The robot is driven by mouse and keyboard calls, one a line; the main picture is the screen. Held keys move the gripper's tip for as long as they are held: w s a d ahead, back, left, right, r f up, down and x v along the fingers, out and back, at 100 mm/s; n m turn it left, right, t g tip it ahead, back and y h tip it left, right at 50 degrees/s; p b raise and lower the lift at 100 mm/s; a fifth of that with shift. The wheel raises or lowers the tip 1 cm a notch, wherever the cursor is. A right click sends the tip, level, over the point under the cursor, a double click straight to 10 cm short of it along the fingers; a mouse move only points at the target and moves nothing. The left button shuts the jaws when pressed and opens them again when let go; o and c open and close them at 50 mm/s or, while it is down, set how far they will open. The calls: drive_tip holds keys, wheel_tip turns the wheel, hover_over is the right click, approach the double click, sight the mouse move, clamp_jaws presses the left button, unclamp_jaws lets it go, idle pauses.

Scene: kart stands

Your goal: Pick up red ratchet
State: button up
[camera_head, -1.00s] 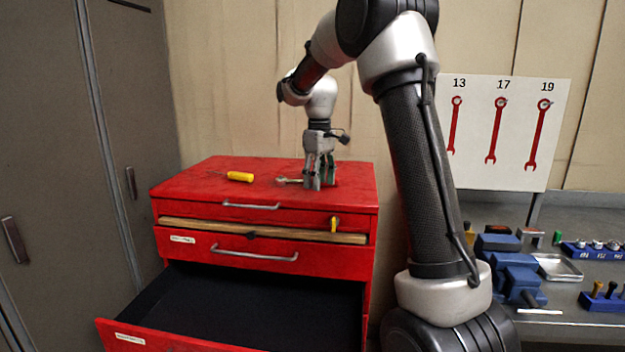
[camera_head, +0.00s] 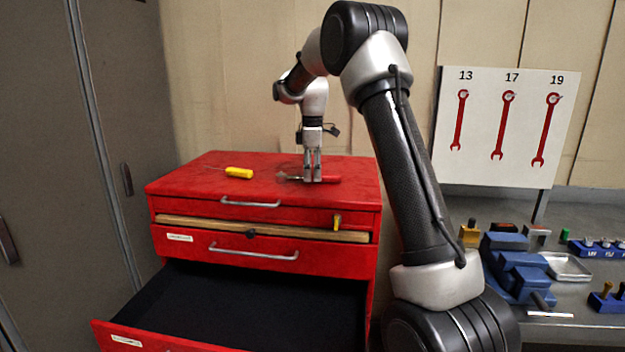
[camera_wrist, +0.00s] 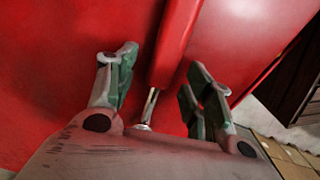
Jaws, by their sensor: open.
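The red ratchet (camera_head: 329,179) lies on top of the red tool cabinet (camera_head: 210,180), its red handle pointing right and its metal head to the left. My gripper (camera_head: 312,181) is over the ratchet, pointing down, and hides part of its middle. In the wrist view the red handle (camera_wrist: 174,45) and a short metal shank run between the fingers of my gripper (camera_wrist: 160,85). The fingers are apart, one on each side of the ratchet. I see a gap on both sides of it. The ratchet's head is hidden in the wrist view.
A yellow-handled screwdriver (camera_head: 238,173) lies left of the ratchet on the cabinet top. A lower drawer (camera_head: 240,310) stands open in front. A workbench with a blue vise (camera_head: 520,268) is at the right. The wall is behind the cabinet.

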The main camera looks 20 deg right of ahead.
drive_tip(key=shift+f, duration=0.4)
clamp_jaws()
